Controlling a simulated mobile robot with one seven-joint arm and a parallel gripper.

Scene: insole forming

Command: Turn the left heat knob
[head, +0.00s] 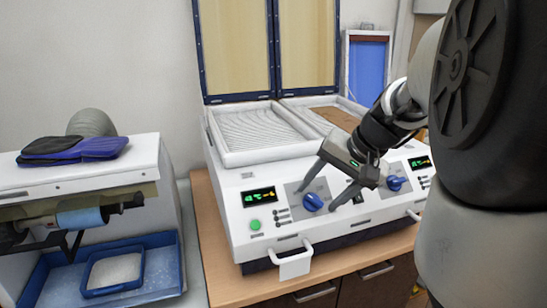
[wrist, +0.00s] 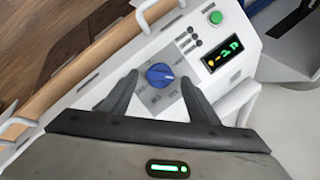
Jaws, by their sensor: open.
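The left heat knob (head: 313,202) is a blue dial on a grey square plate on the white machine's sloped front panel. It also shows in the wrist view (wrist: 160,76), with a pale mark on its face. My gripper (head: 315,197) is open, with one finger on each side of the left knob. In the wrist view the fingers (wrist: 158,82) stand apart with the knob between and slightly beyond their tips. I see gaps between fingers and knob; contact is not visible. The right blue knob (head: 395,183) sits on its own plate, right of my gripper.
A green button (head: 255,225) and a lit display (head: 258,197) are left of the knob. White handles (head: 293,262) stick out below the panel. The machine's lids (head: 235,50) stand raised. A side unit with blue and black insoles (head: 75,149) is at left.

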